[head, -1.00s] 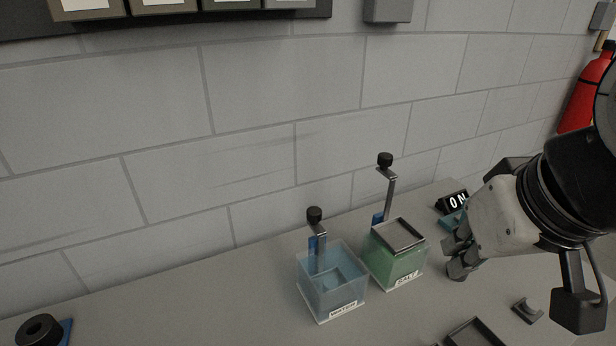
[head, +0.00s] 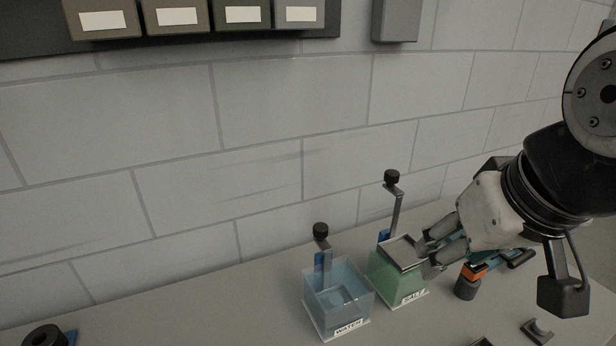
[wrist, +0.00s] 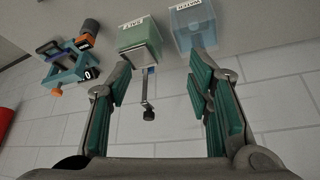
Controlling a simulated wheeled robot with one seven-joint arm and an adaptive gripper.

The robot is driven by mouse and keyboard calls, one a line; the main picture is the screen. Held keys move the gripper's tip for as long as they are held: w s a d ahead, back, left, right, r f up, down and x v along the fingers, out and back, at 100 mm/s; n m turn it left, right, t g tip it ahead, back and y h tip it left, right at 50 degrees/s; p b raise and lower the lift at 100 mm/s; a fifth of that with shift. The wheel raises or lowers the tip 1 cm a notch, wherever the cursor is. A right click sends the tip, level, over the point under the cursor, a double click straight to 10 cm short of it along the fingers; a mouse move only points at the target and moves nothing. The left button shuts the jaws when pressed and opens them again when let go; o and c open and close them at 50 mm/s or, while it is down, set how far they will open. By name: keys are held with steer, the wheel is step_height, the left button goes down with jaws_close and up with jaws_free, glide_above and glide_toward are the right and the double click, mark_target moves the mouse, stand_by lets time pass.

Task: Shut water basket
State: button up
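The clear blue WATER container (head: 350,314) stands on the bench; it also shows in the wrist view (wrist: 192,26). A square piece (head: 342,293) sits low inside it. A post with a black knob (head: 320,230) rises at its back. The green SALT container (head: 392,278) stands just right of it, with a grey metal tray (head: 402,251) at its top and a taller knobbed post (head: 392,178). My gripper (head: 424,255) is beside the SALT container's right side in the head view. In the wrist view, its fingers (wrist: 158,70) are apart with nothing between them gripped.
A teal and orange device (wrist: 72,62) stands right of the SALT container, partly behind my arm in the head view. A dark ring-shaped part (head: 44,337) lies at the far left. A small grey bracket (head: 537,331) lies front right. The brick wall stands close behind.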

steer(key=w+a+p, duration=0.2)
steer(key=w+a, duration=0.3)
steer(key=w, duration=0.6)
steer(key=n+g, duration=0.1)
steer(key=n, duration=0.1)
glide_toward(321, 227)
steer(key=shift+y, duration=0.4)
steer(key=x, duration=0.3)
steer(key=p+x, duration=0.1)
steer(key=x, duration=0.6)
steer(key=shift+d+f+p, duration=0.15)
steer(key=shift+d+p, duration=0.2)
steer(key=shift+p, duration=0.05)
